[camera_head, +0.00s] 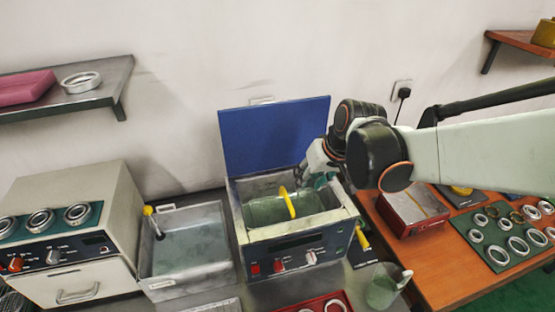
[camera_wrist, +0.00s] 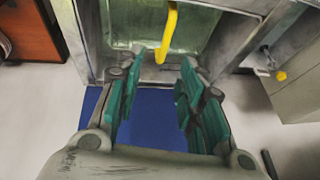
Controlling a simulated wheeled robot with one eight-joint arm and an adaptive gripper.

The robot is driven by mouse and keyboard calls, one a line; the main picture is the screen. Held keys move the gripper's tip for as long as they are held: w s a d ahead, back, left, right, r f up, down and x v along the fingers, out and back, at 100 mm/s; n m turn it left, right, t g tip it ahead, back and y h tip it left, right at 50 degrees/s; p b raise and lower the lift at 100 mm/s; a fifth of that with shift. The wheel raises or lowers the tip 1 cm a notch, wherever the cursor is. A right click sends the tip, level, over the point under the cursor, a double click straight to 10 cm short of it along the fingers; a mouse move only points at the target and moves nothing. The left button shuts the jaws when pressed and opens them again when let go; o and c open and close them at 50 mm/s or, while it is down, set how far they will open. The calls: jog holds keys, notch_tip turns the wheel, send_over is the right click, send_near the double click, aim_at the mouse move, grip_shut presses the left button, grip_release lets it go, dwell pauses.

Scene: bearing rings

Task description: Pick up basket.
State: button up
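The basket is a greenish see-through mesh tub (camera_head: 268,209) with an upright yellow handle (camera_head: 287,202). It sits inside the open tank of a grey machine (camera_head: 290,240) with a raised blue lid (camera_head: 272,135). In the wrist view the basket (camera_wrist: 196,32) is at the top, and its yellow handle (camera_wrist: 169,35) comes down toward the gap between my fingertips. My gripper (camera_head: 313,182) is at the tank's back right, right of the handle. In the wrist view my gripper (camera_wrist: 163,62) has its teal fingers apart with nothing held. Exact depth to the handle is unclear.
A grey open bin (camera_head: 187,253) stands left of the machine, with a beige device (camera_head: 75,235) farther left. An orange table (camera_head: 440,255) with a red box (camera_head: 411,209) and several rings is at right. A glass jug (camera_head: 383,287) stands in front.

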aim_at(288, 199)
jog(key=b+x, duration=0.1)
jog(key=x, duration=0.4)
jog(key=b+x, duration=0.2)
jog(key=x, duration=0.3)
jog(key=a+b+x, duration=0.1)
jog(key=x, duration=0.4)
jog(key=shift+s+r, duration=0.1)
jog(key=shift+s, duration=0.15)
jog(key=shift+w+a+f, duration=0.1)
jog(key=shift+w+f, duration=0.1)
jog(key=shift+f, duration=0.15)
jog(key=shift+c, duration=0.5)
grip_shut()
